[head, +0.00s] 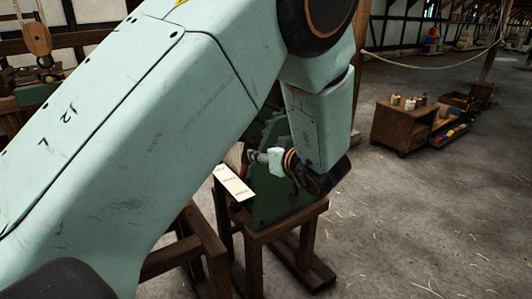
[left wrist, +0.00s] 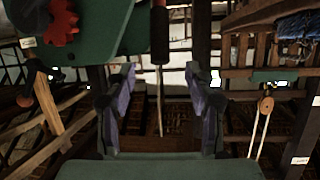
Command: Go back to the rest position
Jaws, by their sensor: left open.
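My left arm (head: 130,120), pale green, fills the left and middle of the head view. Its wrist end hangs in front of a green machine (head: 268,205) on a wooden stand. My left gripper (left wrist: 162,108) shows in the left wrist view with its two fingers spread apart and nothing held between them. A thin rod with a dark red upper part (left wrist: 159,50) shows beyond the gap; I cannot tell how far off. My right gripper is in neither view.
A red gear (left wrist: 62,20) sits on green metal at the upper left of the wrist view. A white tag (head: 233,184) is by the machine. A wooden pulley block (head: 37,38) hangs at left. A wooden cabinet (head: 400,130) stands at right; the floor in front is open.

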